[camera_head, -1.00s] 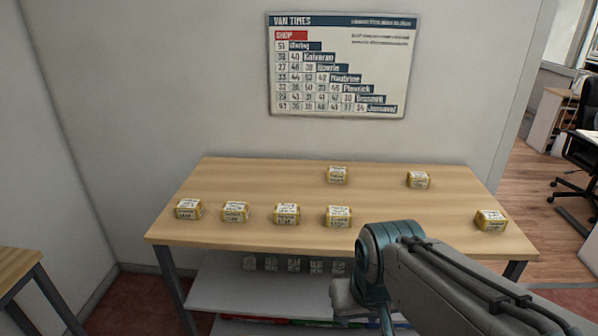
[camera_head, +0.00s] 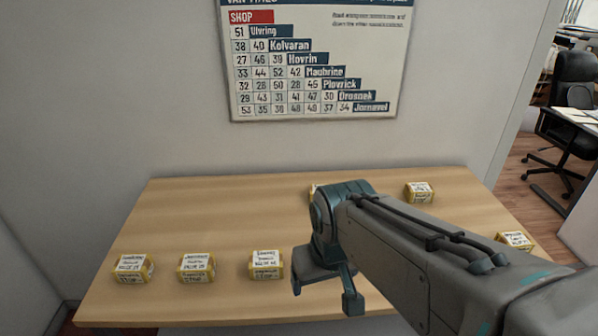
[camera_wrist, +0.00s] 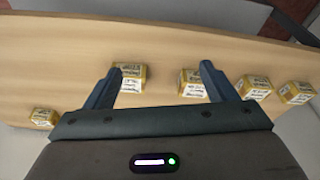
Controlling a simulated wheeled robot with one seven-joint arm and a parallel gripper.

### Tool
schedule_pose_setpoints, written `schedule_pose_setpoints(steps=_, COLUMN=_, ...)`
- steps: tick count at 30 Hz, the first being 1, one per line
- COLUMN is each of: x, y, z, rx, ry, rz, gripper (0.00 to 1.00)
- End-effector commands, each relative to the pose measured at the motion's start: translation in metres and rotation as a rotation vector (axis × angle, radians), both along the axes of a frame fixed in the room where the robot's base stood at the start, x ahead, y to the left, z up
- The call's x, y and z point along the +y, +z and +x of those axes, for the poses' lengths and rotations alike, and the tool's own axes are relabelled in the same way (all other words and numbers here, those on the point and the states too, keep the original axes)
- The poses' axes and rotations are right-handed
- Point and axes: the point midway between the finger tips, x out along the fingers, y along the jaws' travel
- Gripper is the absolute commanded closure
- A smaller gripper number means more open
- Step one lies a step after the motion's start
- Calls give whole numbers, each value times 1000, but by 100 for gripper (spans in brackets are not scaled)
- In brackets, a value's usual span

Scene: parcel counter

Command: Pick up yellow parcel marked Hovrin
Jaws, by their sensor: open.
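Several small yellow parcels with white labels sit on the wooden table. In the head view three stand in a front row at left: a left one (camera_head: 132,268), a middle one (camera_head: 197,267) and a right one (camera_head: 265,265). Others are at the back right (camera_head: 419,192) and right edge (camera_head: 515,241); one (camera_head: 315,190) is mostly behind my arm. The label names are too small to read surely, so I cannot tell which is Hovrin. My gripper (camera_wrist: 160,69) is open and empty; in the wrist view one parcel (camera_wrist: 130,77) and another (camera_wrist: 192,83) appear between or beside its fingers.
The wooden table (camera_head: 220,215) has bare room between the rows. A wall board (camera_head: 315,60) lists names, Hovrin among them, beside numbers. An office chair (camera_head: 572,85) stands beyond the wall's end at right. My arm hides the table's front right.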

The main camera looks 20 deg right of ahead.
Motion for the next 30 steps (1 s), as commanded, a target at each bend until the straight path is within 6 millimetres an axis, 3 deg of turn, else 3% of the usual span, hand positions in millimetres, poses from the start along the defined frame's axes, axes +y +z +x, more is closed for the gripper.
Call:
schedule_pose_setpoints(steps=5, x=-6, y=28, z=45, rx=35, ry=125, rz=-68, gripper=22)
schedule_pose_setpoints(steps=9, x=-11, y=53, z=100, rx=83, ry=293, rz=-142, gripper=22)
schedule_pose_setpoints(steps=16, x=-24, y=73, z=193, rx=167, ry=565, rz=-229, gripper=22)
schedule_pose_setpoints(steps=23, x=-46, y=70, z=279, rx=245, ry=816, rz=-270, gripper=22)
schedule_pose_setpoints(steps=30, x=-81, y=44, z=354, rx=309, ry=1048, rz=-269, gripper=22)
